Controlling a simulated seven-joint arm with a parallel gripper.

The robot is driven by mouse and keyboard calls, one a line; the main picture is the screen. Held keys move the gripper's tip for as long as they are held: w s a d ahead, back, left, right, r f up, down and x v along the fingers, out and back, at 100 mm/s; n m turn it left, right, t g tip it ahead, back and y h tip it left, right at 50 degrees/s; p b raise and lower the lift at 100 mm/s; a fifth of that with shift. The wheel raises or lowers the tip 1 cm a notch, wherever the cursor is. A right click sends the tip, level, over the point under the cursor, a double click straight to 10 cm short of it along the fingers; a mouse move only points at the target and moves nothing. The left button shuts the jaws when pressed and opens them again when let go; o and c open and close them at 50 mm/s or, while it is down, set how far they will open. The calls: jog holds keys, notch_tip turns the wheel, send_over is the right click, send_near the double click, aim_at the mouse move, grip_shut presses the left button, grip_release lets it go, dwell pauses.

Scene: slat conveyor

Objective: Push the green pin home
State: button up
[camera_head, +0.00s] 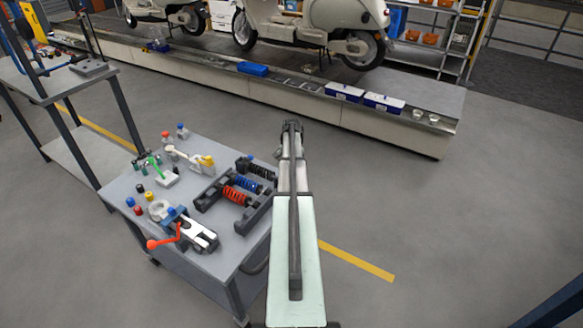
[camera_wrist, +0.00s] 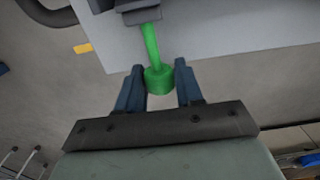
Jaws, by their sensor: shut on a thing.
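The green pin (camera_wrist: 152,45) shows in the wrist view as a thin green shaft with a wider round head at its near end. Its far end runs into a dark grey block (camera_wrist: 140,14) at the top of the picture; how deep it sits in the block is hidden. My gripper (camera_wrist: 159,76) is shut on the pin's head, with one dark blue finger on each side. In the head view my arm covers this area, and I cannot make out the fingers or the pin there.
A grey cart (camera_head: 130,188) carries a rack with red and blue springs (camera_head: 242,193), a red-handled clamp (camera_head: 178,236), a green-handled item (camera_head: 155,165) and small coloured parts. The conveyor (camera_head: 440,115) with scooters lies beyond.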

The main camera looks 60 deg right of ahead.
jog(key=shift+a, duration=2.35)
jog(key=o, duration=0.8)
jog(key=shift+o, duration=0.2)
jog(key=shift+r, duration=0.1)
jog(key=shift+r, duration=3.4)
